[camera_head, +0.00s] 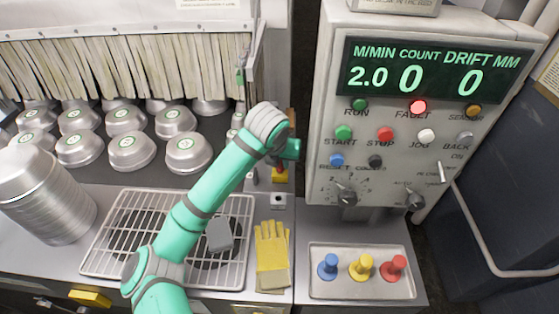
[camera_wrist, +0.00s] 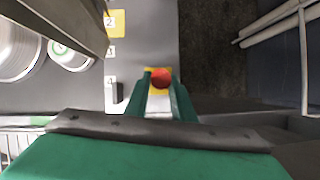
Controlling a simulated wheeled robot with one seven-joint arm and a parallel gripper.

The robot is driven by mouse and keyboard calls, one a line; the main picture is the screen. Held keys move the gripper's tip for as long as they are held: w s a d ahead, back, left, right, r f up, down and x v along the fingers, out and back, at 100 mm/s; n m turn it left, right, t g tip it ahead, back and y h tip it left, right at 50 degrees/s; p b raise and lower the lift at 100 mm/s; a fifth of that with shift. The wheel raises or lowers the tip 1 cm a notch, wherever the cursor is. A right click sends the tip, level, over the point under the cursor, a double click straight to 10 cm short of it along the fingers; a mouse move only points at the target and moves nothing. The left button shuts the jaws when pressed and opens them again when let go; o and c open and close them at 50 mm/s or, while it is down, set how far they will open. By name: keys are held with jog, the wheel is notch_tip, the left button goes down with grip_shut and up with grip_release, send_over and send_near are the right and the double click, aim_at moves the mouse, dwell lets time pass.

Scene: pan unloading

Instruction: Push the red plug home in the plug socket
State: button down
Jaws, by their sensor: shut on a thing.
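A small red piece with a round end, which I take to be the red plug (camera_wrist: 160,77), shows at the tips of my green fingers in the wrist view. My gripper (camera_wrist: 161,86) is shut on it. Yellow shows right around the red end, and a pale patch lies between the fingers. In the head view my gripper (camera_head: 285,160) is left of the control cabinet, and red and yellow show just below it. The plug socket cannot be made out clearly; how deep the plug sits cannot be told.
A tray (camera_head: 318,290) at lower right holds a blue, a yellow and a red knobbed piece (camera_head: 393,268). The control cabinet (camera_head: 330,120) shows a lit red FAULT lamp (camera_head: 418,106). Yellow gloves (camera_head: 271,250) lie beside a wire rack (camera_head: 105,235). Metal pans (camera_head: 130,152) stand at left.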

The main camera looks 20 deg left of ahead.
jog(key=shift+f, duration=0.45)
dwell(0.3)
jog(key=c, duration=1.4)
grip_release()
jog(key=shift+c, duration=0.2)
jog(key=v, duration=1)
jog(key=shift+s+r, duration=0.2)
jog(key=shift+r, duration=0.15)
